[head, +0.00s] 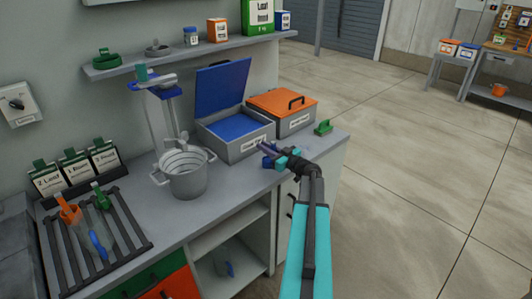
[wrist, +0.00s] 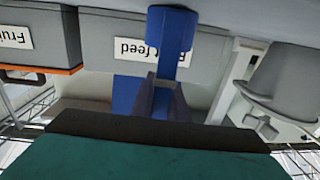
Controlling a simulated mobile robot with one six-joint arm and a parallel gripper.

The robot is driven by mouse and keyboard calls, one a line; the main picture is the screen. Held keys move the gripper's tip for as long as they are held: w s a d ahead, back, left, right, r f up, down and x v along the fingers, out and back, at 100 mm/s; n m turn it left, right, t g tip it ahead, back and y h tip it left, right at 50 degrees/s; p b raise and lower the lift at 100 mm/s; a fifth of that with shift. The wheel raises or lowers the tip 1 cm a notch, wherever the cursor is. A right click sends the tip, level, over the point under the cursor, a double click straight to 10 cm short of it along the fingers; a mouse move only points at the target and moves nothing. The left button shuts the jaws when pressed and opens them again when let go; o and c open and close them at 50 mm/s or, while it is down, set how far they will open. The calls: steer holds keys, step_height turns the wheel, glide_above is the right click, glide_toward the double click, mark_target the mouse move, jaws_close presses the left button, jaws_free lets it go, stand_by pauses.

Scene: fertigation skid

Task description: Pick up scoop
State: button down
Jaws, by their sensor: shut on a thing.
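The scoop (wrist: 171,30) is blue, with a rounded end and a narrow handle, in the middle of the wrist view. My gripper (wrist: 163,88) is shut on its handle, with one finger on each side. In the head view my gripper (head: 265,150) is at the counter's front edge, in front of the grey bin with the open blue lid (head: 222,86). A small blue part of the scoop (head: 268,162) shows beside the gripper there. The gripper hides the rest of it, and I cannot tell its height above the counter.
An orange-lidded bin (head: 283,103) and a green item (head: 323,128) are to the right. A grey pot (head: 184,178) stands left under a dispenser. A dark rack (head: 80,262) holds orange, green and blue tools. A shelf (head: 180,59) runs above.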

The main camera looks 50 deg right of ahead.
steer(key=shift+r, duration=0.1)
steer(key=s+d+r+b, duration=0.1)
steer(key=s+r+b, duration=0.1)
steer(key=s, duration=0.6)
steer(key=s+r+b, duration=0.2)
steer(key=s+b, duration=0.1)
steer(key=s, duration=0.5)
steer(key=shift+d+r+b, duration=0.35)
steer(key=shift+d, duration=0.05)
steer(key=shift+s, duration=0.1)
